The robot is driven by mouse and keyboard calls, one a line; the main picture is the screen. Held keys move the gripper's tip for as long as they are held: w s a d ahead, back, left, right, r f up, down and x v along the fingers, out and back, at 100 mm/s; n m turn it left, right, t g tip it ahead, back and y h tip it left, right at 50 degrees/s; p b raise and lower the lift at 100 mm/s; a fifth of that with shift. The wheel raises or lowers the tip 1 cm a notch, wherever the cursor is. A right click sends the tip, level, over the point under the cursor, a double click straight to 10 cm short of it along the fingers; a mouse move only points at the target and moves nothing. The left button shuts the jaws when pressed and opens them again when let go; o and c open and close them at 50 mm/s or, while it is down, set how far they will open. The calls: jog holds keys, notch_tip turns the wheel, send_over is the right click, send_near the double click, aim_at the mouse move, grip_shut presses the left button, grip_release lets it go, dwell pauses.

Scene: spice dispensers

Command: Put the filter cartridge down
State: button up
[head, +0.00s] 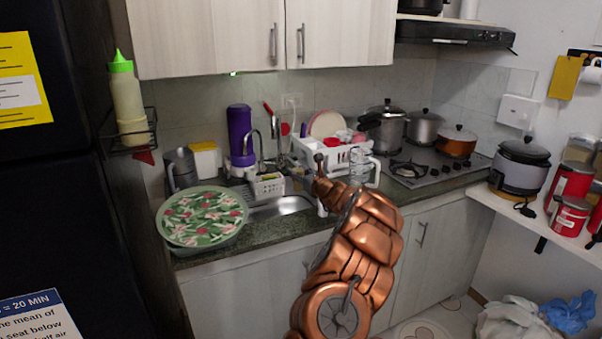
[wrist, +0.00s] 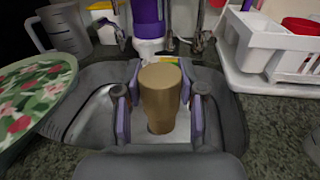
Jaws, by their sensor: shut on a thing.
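My gripper (wrist: 160,97) is shut on a tan-brown, cup-shaped piece, which I take to be the filter cartridge (wrist: 161,85). In the wrist view it sits between the two purple finger pads, its wider end toward the camera. Behind it lies the metal sink. I cannot tell whether its lower end touches anything. In the head view my copper arm reaches toward the sink, and I cannot make out the cartridge there.
The sink (head: 281,207) is set in a dark counter (head: 212,258). A green floral tray (head: 203,216) is at its left, a white dish rack (head: 337,157) at its right. A purple-and-white container (head: 240,137) stands behind. Pots stand on the stove (head: 409,166).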

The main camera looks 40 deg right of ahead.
jog(key=shift+w+a, duration=0.3)
jog(key=shift+a, duration=0.25)
jog(key=s+a+n+y, duration=0.1)
jog(key=a+n+y, duration=0.1)
jog(key=a, duration=1.2)
jog(key=s+a+r+n+y, duration=0.1)
jog(key=s+a+y, duration=0.1)
jog(key=a, duration=1.3)
jog(key=s+a+n+y, duration=0.2)
jog(key=a+y, duration=0.2)
jog(key=a, duration=1.1)
jog(key=shift+r+n+g, duration=0.3)
jog(key=shift+d, duration=0.15)
